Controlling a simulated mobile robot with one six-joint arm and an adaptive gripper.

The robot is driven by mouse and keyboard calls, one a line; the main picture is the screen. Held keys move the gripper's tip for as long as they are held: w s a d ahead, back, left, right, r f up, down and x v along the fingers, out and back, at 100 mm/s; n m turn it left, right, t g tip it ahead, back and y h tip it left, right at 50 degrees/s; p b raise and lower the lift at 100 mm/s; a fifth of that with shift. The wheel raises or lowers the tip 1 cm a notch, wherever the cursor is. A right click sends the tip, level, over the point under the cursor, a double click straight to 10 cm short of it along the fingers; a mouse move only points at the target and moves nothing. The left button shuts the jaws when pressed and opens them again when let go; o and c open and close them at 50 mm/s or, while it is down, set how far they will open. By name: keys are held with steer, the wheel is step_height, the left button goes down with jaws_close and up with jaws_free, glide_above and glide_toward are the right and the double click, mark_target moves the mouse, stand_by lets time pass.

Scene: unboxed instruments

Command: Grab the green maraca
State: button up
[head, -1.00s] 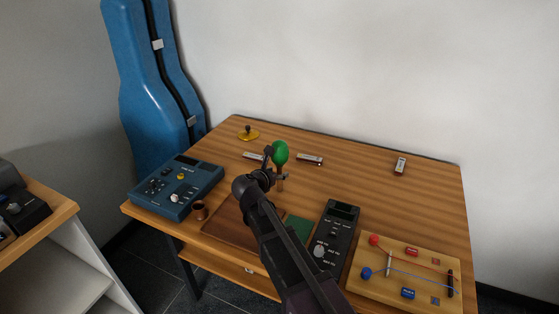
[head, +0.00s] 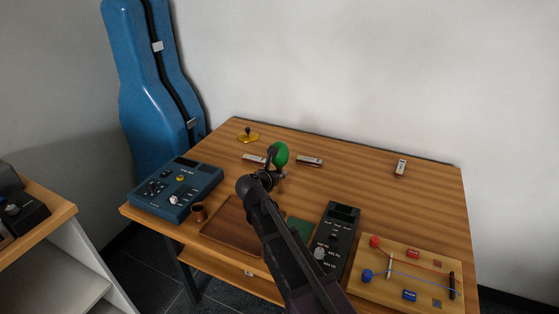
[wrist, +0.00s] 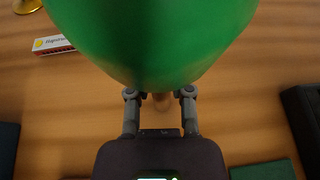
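The green maraca (head: 280,153) stands upright on the wooden table, its round green head on top. My gripper (wrist: 160,95) is open, one finger on each side of the handle and just under the head, with a gap visible on both sides. In the head view my gripper (head: 272,172) is at the maraca, and my arm hides part of the handle and its foot.
Harmonicas (head: 310,160) lie behind the maraca; another (head: 400,168) is farther right. A brown tray (head: 222,232), blue device (head: 172,190), small cup (head: 199,212), black device (head: 337,235) and wooden board (head: 385,290) occupy the front. The table's back right is mostly clear.

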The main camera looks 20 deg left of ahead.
mark_target(275, 165)
jaws_close()
steer(key=shift+r, duration=0.2)
step_height(275, 165, up, 2)
steer(key=shift+r+p, duration=0.1)
steer(key=shift+p, duration=1.15)
steer(key=shift+r+p, duration=0.8)
steer(key=shift+p, duration=0.05)
steer(key=s+a, duration=0.1)
steer(key=s, duration=1.5)
steer(key=shift+r+p, duration=0.4)
steer(key=shift+a, duration=0.1)
